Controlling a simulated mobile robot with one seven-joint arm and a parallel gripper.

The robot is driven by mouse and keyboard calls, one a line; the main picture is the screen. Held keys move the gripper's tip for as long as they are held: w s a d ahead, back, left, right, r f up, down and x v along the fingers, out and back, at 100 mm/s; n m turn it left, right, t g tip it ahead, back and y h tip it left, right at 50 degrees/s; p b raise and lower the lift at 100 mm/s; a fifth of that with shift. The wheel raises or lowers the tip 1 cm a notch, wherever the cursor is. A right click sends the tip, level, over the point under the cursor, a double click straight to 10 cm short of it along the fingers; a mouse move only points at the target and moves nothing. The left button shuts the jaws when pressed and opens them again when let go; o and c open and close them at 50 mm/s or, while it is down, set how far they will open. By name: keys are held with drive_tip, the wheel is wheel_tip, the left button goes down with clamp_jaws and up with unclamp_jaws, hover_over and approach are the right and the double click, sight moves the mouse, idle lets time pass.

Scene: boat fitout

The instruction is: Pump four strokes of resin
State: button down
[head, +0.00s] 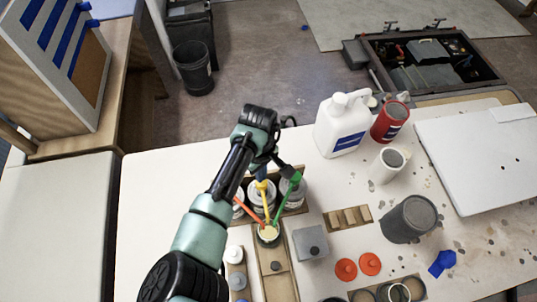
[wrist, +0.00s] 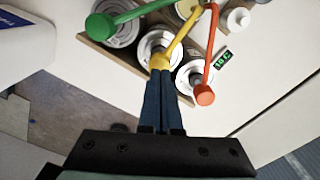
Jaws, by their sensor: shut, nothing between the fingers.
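Three cans with pumps stand in a row in a wooden holder. Their green (head: 291,181), yellow (head: 264,187) and orange (head: 240,204) spouts converge over a small cup (head: 268,236). In the wrist view the yellow pump head (wrist: 161,62) sits on the middle can, between the green pump head (wrist: 98,27) and the orange pump head (wrist: 205,95). My gripper (wrist: 160,74) is shut and empty, its blue fingertips right at the yellow head. I cannot tell whether they touch it. The can labels are unreadable, so I cannot tell which holds resin.
A white jug (head: 341,128), a red can (head: 389,122), a white container (head: 386,165) and a dark grey pot (head: 409,219) stand to the right. Orange lids (head: 369,263) and a grey box (head: 309,243) lie nearer. The white bench (head: 165,200) is clear at left.

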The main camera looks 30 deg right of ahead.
drive_tip(key=shift+f+b, duration=1.4)
drive_tip(key=shift+f, duration=0.7)
drive_tip(key=shift+r, duration=0.15)
drive_tip(key=shift+r+p, duration=2)
drive_tip(key=shift+p, duration=0.3)
drive_tip(key=shift+f, duration=0.1)
